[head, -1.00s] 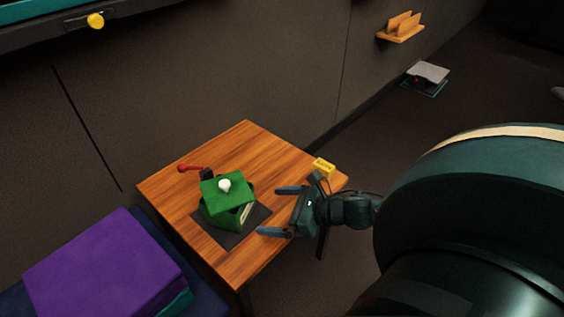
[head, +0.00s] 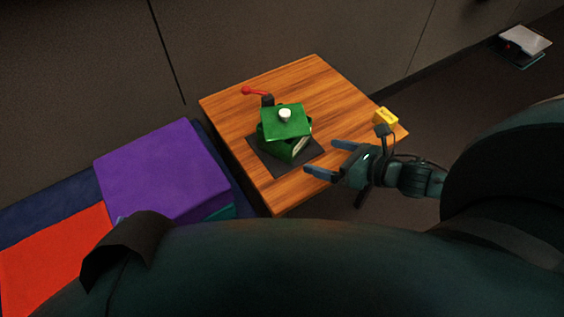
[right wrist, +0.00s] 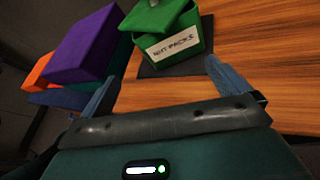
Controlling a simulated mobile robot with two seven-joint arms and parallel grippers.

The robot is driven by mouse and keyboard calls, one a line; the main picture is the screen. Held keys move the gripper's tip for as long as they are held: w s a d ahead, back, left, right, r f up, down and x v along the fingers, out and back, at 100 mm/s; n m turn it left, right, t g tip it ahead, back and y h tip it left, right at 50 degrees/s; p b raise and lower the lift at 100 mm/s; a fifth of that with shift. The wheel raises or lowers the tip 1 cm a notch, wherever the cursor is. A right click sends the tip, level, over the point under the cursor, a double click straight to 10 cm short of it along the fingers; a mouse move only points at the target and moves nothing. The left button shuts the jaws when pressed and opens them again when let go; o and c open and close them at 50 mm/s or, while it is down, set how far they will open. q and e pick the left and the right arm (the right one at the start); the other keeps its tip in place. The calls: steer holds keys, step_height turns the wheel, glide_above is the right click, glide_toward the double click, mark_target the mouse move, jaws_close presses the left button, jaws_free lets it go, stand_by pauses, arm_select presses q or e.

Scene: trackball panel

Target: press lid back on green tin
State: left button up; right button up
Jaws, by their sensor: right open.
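The green tin (head: 285,149) stands on a dark square mat (head: 262,161) on the wooden table. Its green lid (head: 271,127), with a white knob (head: 285,114), sits on top, askew and tilted. In the right wrist view the tin (right wrist: 147,57) bears a label reading "NUT PACKS", and the lid (right wrist: 150,18) is partly cut off by the top edge. My right gripper (head: 327,157) is open and empty, to the right of the tin and apart from it. In the right wrist view its fingers (right wrist: 163,72) point towards the tin. My left gripper is not in view.
A yellow block (head: 386,116) lies at the table's right corner. A purple box (head: 160,170) and a red surface (head: 60,260) are left of the table (head: 320,85).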

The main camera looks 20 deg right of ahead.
steer(key=s+a+m, duration=0.1)
steer(key=a+m, duration=0.1)
steer(key=m, duration=0.1)
steer(key=s+a+m, duration=0.1)
steer(key=a+m, duration=0.1)
steer(key=m, duration=0.1)
steer(key=a+m, duration=0.3)
steer(key=shift+s+r+t, duration=0.4)
steer(key=s+a+r+m+t, duration=0.1)
steer(key=a+r+m, duration=0.2)
steer(key=m, duration=0.5)
steer(key=s+a+r+m+h, duration=0.1)
steer(key=a+r+m, duration=0.2)
steer(key=m, duration=0.5)
steer(key=s+a+r+m+t, duration=0.1)
steer(key=a+r+m, duration=0.2)
steer(key=m, duration=0.5)
steer(key=shift+a+m+t, duration=0.3)
steer(key=shift+a+m, duration=0.05)
steer(key=shift+m, duration=0.05)
